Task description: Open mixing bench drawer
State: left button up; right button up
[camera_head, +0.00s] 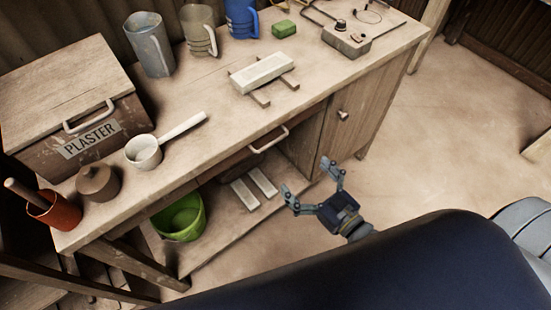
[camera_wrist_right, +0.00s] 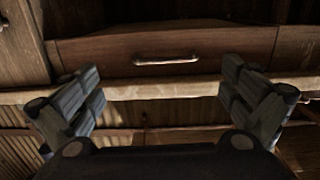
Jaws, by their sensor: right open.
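The mixing bench (camera_head: 215,110) is a wooden workbench with a drawer under its top. The drawer's light bar handle (camera_head: 269,140) shows at the front edge, and the drawer looks shut. In the right wrist view the drawer front (camera_wrist_right: 100,52) is dark wood with the pale handle (camera_wrist_right: 167,60) across its middle. My right gripper (camera_head: 313,184) is open and empty, in front of the bench and apart from the handle. In the wrist view its fingers (camera_wrist_right: 165,98) are spread, with the handle beyond the gap between them. My left gripper is not in view.
A cabinet door with a knob (camera_head: 343,114) is right of the drawer. A green bucket (camera_head: 180,218) and two pale bars (camera_head: 254,188) lie on the lower shelf. A plaster box (camera_head: 75,115), a white ladle pot (camera_head: 143,152) and several jugs stand on top.

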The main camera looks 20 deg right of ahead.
aim_at(274, 143)
jog(key=r+x, duration=0.2)
jog(key=x, duration=0.9)
jog(key=shift+a+r+t+y+p, duration=0.15)
jog(key=shift+a+t+y+p, duration=0.15)
jog(key=shift+a, duration=0.05)
jog(key=shift+s, duration=0.1)
jog(key=shift+s, duration=0.1)
jog(key=c, duration=1.4)
